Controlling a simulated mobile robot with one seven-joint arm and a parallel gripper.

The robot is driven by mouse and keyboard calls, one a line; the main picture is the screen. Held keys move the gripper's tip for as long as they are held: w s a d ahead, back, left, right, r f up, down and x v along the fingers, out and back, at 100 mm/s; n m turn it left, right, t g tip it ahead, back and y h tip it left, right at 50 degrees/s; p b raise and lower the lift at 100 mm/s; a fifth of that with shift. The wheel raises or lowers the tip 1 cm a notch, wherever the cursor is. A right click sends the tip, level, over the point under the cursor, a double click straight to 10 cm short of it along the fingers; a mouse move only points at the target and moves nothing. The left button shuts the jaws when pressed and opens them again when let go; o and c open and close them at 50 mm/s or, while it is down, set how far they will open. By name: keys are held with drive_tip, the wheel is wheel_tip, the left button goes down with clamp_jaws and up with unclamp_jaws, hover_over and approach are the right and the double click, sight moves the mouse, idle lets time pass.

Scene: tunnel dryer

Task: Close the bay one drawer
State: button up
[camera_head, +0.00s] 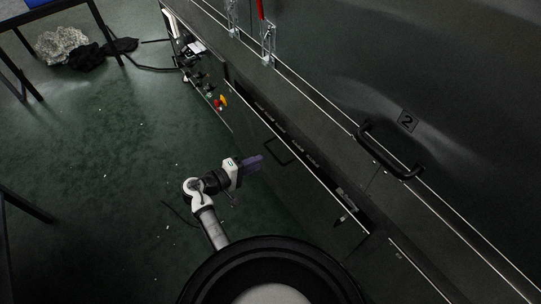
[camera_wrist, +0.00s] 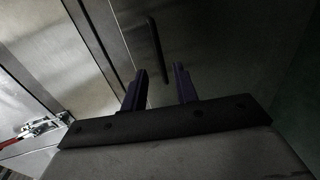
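A wide dark drawer front (camera_head: 310,190) is set low in the machine's side. A dark gap with several small pale pieces shows behind its top edge, so it appears to stand pulled out. No "bay one" label is readable. Its black bar handle (camera_head: 281,152) is near the middle; a dark bar handle also shows in the wrist view (camera_wrist: 158,50), ahead of the fingertips. My gripper (camera_head: 252,164) is to the left of the drawer front, its purple fingers pointing at it. In the wrist view its two fingers (camera_wrist: 160,78) are apart with nothing between them.
Red-handled clamps (camera_head: 267,40) stand on the ledge. Red and yellow buttons (camera_head: 221,102) are at the machine's end. A table (camera_head: 60,12) stands upper left. The green floor (camera_head: 110,160) is mostly clear.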

drive_tip(key=x, duration=0.6)
drive_tip(key=shift+w+d, duration=0.15)
drive_tip(key=shift+d, duration=0.1)
clamp_jaws()
